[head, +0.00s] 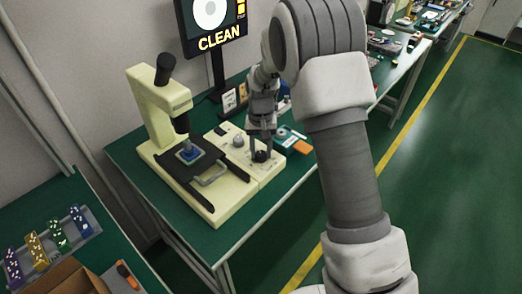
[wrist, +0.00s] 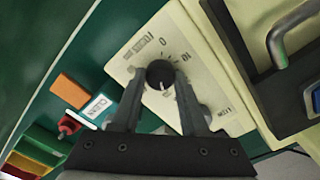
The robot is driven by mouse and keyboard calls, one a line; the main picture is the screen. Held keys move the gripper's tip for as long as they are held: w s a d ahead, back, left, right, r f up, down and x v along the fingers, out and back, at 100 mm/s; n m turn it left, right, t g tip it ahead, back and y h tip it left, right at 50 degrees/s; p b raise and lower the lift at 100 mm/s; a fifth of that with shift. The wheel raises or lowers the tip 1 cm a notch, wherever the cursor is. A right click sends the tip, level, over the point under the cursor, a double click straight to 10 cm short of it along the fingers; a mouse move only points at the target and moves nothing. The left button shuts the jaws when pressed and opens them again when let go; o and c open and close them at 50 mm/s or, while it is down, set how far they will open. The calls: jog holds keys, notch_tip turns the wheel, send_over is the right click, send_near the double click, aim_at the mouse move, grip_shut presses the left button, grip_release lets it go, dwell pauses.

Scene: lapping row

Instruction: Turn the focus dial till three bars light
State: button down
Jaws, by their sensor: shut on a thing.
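The focus dial (wrist: 160,74) is a round black knob with a white pointer mark, on a cream panel with printed numbers around it. In the wrist view my gripper (wrist: 160,82) has one finger on each side of the dial and is shut on it. In the head view my gripper (head: 262,148) reaches down onto the dial (head: 261,156) at the right part of the cream base. The screen (head: 213,25) reads CLEAN below a pale disc with a dark centre. Yellow bars (head: 241,10) show at its right; the top is cut off, so I cannot count them.
A cream microscope (head: 160,105) stands left of my gripper, with a black stage holding a blue piece (head: 189,154). A grey knob (head: 238,141) sits close to the dial. An orange item (head: 303,147) lies right of the base.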

aim_at(261, 153)
jog(key=shift+c, duration=2.1)
grip_release()
notch_tip(261, 153, up, 18)
jog(key=p, duration=0.2)
jog(key=shift+f+p, duration=0.25)
jog(key=shift+p, duration=0.05)
jog(key=s+d+r+t+p, duration=0.1)
jog(key=s+d+r, duration=0.2)
jog(key=s+r, duration=0.35)
jog(key=s+d+r+t+p, duration=0.2)
jog(key=s+d+r, duration=0.2)
jog(key=s+r, duration=0.25)
jog(key=s+d+r+t+p, duration=0.1)
jog(key=s+d, duration=0.1)
jog(key=s, duration=0.5)
jog(key=s+d+r+t+p, duration=0.1)
jog(key=s+d, duration=0.1)
jog(key=s, duration=0.6)
jog(key=shift+s+t, duration=0.25)
jog(key=shift+t, duration=0.05)
